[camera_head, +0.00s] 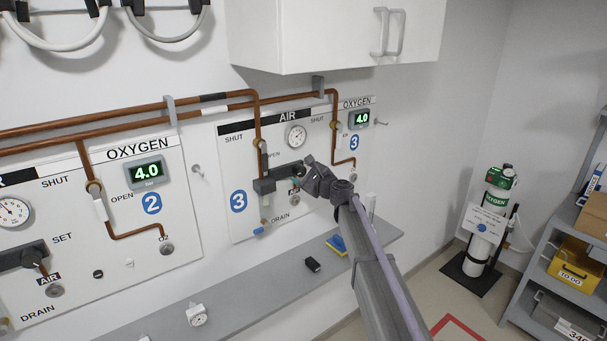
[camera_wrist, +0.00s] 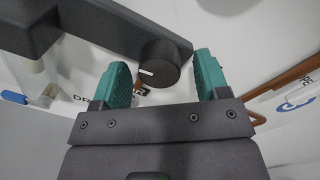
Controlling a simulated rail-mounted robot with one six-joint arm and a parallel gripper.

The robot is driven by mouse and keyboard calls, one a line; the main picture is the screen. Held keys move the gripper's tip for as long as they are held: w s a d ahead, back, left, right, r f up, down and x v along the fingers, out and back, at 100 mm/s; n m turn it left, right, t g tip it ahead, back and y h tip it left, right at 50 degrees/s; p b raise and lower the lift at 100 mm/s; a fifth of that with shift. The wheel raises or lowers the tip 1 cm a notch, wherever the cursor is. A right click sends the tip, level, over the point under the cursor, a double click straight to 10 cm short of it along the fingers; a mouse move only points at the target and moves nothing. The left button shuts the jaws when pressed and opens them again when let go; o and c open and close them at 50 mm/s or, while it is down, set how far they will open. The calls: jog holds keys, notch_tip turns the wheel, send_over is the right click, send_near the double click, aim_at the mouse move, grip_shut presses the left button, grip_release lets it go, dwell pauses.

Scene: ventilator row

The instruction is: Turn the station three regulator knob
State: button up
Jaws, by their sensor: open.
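The station three regulator (camera_head: 268,185) is a dark grey block on the AIR side of the wall panel marked 3. Its knob (camera_wrist: 159,66) is a short black cylinder with a white mark on its face, seen in the wrist view under the end of the dark regulator body (camera_wrist: 110,22). My gripper (camera_wrist: 163,78) is open, with one teal finger on each side of the knob. Gaps show between the knob and both fingers; how deep the knob sits between them I cannot tell. In the head view my gripper (camera_head: 303,178) is at the regulator's right end and hides the knob.
A round gauge (camera_head: 296,135) and copper pipes (camera_head: 258,115) are above the regulator. A grey shelf (camera_head: 275,288) runs below, with a small black item (camera_head: 312,264) and a blue-yellow one (camera_head: 337,244). A white cabinet (camera_head: 330,35) hangs above.

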jog(key=c, duration=0.9)
jog(key=shift+n, duration=0.3)
jog(key=n, duration=0.9)
jog(key=shift+n+h+p, duration=0.3)
jog(key=shift+h+p, duration=0.1)
jog(key=n, duration=0.4)
jog(key=shift+s, duration=0.1)
jog(key=n, duration=0.4)
jog(key=shift+n+h, duration=0.3)
jog(key=shift+n, duration=0.1)
